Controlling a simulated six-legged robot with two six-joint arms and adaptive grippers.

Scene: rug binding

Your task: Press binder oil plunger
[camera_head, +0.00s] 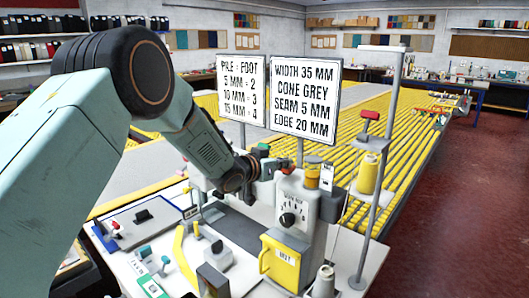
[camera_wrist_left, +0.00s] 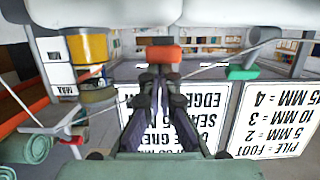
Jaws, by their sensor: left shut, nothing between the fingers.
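Which one is the oil plunger is not labelled. My left gripper (camera_head: 272,167) is at the binder's top, reaching toward the red cap. In the left wrist view, which is upside down, my shut, empty fingers (camera_wrist_left: 161,76) line up with the red cap (camera_wrist_left: 164,55); contact cannot be told. The amber cup (camera_wrist_left: 88,48) is to one side. My right gripper is not seen.
A green knob (camera_head: 263,146) stands behind my wrist. Two signboards (camera_head: 303,98) rise behind the binder. A thread stand with a yellow cone (camera_head: 367,174) is close on the right. A tray (camera_head: 140,222) and levers occupy the table's left. Red floor lies clear at right.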

